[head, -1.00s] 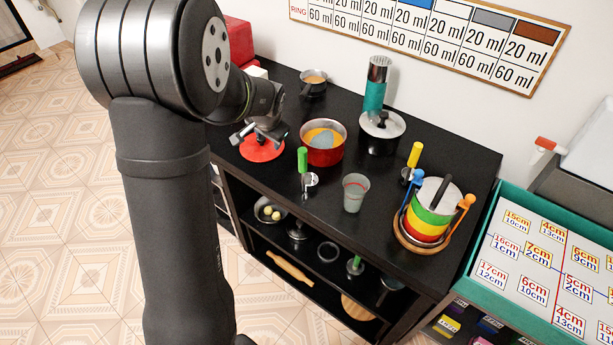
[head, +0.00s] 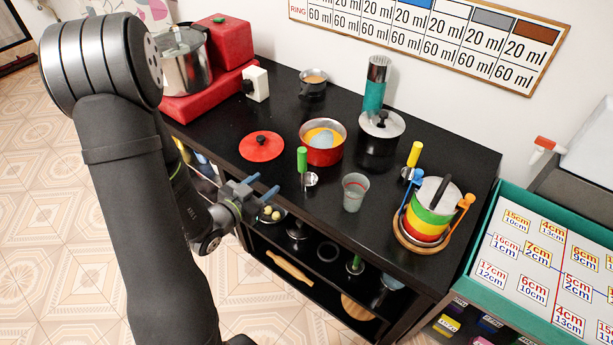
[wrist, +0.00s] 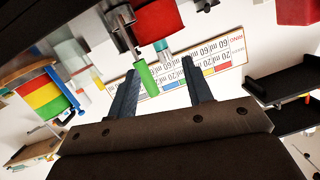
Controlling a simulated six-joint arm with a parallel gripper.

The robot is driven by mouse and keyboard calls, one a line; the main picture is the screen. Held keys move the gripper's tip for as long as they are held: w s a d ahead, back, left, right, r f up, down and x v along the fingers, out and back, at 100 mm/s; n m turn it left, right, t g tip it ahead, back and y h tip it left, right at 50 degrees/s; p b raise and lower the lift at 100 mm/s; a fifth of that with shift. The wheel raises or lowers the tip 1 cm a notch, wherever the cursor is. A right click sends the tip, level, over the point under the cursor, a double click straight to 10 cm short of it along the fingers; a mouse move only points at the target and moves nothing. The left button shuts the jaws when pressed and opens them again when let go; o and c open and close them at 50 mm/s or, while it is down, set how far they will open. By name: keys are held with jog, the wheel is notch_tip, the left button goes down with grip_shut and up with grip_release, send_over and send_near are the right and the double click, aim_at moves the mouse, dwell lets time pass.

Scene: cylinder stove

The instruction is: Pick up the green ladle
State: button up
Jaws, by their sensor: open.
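The green ladle (head: 303,160) stands on the black counter in the head view, its green handle up and its small metal bowl at the bottom, just in front of the red pot. My gripper (head: 264,186) is open and empty, left of the ladle and a little below it in the picture, near the counter's front edge. In the wrist view the ladle's green handle (wrist: 147,78) shows between the two fingers (wrist: 157,88), ahead of them and apart from them as far as I can tell.
A red pot (head: 323,155) stands behind the ladle, a red lid (head: 262,146) to its left and a grey cup (head: 354,192) to its right. A striped pot set (head: 430,212) stands farther right. Shelves lie below the counter.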

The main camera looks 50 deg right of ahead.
aim_at(300, 160)
jog(key=s+a+r+g+h, duration=0.1)
jog(key=s+a+r+h, duration=0.2)
jog(key=s+r, duration=0.15)
jog(key=shift+n, duration=0.4)
jog(key=d, duration=1.1)
jog(key=shift+d+f, duration=0.25)
jog(key=shift+f, duration=0.1)
jog(key=shift+w+d+f, duration=0.1)
jog(key=shift+d, duration=1.25)
jog(key=shift+w+d+f, duration=0.1)
jog(key=shift+d, duration=1.2)
grip_shut()
jog(key=shift+r, duration=0.1)
notch_tip(300, 160, up, 10)
